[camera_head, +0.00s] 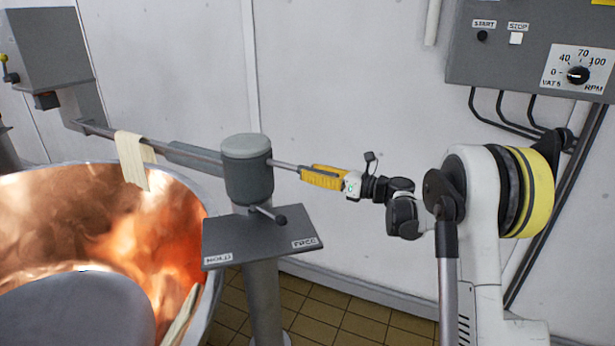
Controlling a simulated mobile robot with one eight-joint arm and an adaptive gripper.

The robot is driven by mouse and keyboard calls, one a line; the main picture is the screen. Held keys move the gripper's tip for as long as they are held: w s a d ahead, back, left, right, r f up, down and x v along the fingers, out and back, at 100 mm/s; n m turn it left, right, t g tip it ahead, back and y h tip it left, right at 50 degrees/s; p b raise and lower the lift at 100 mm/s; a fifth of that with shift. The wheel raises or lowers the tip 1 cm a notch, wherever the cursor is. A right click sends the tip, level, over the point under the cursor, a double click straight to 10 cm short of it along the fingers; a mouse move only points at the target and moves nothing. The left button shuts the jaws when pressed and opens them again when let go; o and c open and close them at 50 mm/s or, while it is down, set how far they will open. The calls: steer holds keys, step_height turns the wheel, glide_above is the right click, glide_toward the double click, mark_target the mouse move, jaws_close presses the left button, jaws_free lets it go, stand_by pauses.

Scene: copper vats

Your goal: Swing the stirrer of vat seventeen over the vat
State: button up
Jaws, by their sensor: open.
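The stirrer's long grey bar (195,152) runs from a grey box (50,50) at upper left, through a round pivot head (248,175) on a post, to a yellow handle (322,177). The bar and box lie along the far side of the copper vat (110,205). A lever with a black knob (281,220) sticks out above a plate marked HOLD and FREE (262,238), nearer the FREE side. My gripper (351,184) is open at the right end of the handle; whether it touches is too small to tell.
A pale cloth (135,160) hangs over the bar. Another pale strip (183,318) lies at the vat's right rim. A control panel (530,45) with START, STOP and a speed dial hangs at upper right, with cables below. The wall (340,80) stands close behind. Tiled floor is clear right of the post.

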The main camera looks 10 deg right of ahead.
steer(key=shift+w+a, duration=0.45)
steer(key=shift+a, duration=0.05)
jaws_close()
steer(key=shift+w+d+r+g, duration=0.15)
steer(key=shift+w+d+g, duration=0.05)
steer(key=shift+w+g, duration=0.1)
